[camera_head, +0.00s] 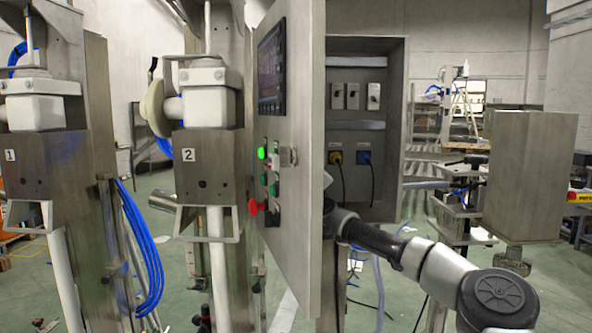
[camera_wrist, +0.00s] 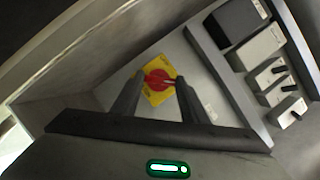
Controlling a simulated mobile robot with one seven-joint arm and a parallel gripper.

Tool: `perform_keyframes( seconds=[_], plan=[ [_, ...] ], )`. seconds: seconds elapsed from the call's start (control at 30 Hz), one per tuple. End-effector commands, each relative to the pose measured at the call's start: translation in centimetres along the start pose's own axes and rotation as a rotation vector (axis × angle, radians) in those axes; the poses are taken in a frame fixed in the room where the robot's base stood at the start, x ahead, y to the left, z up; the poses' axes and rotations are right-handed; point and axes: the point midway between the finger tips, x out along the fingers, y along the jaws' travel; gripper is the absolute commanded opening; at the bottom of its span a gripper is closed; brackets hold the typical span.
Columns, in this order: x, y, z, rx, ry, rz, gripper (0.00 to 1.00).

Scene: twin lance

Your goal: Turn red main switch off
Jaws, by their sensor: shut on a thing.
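The red main switch (camera_wrist: 156,77) is a round red knob on a square yellow plate, in the upper middle of the wrist view. The plate sits on a grey panel inside the cabinet and looks tilted in this view. My gripper (camera_wrist: 160,79) has one dark finger on each side of the knob and is shut on it. In the head view, the switch and my gripper are hidden behind the open cabinet door (camera_head: 302,150). My arm reaches in behind this door from the right.
Several grey and dark switch blocks (camera_wrist: 268,55) stand right of my gripper. The open cabinet (camera_head: 390,120) has two sockets with plugs and hanging cables. The door's front carries a screen, a lit green button and a red knob (camera_head: 254,207). A metal box (camera_head: 520,180) stands right.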

Motion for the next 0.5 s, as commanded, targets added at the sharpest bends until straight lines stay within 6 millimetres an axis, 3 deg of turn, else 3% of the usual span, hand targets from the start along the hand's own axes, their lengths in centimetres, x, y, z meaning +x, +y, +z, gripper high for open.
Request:
perform_keyframes(
  seconds=[0.5],
  plan=[
    [0.12, -0.67, 0.45, -0.331, -0.001, 0.135, 0.17]
  ],
)
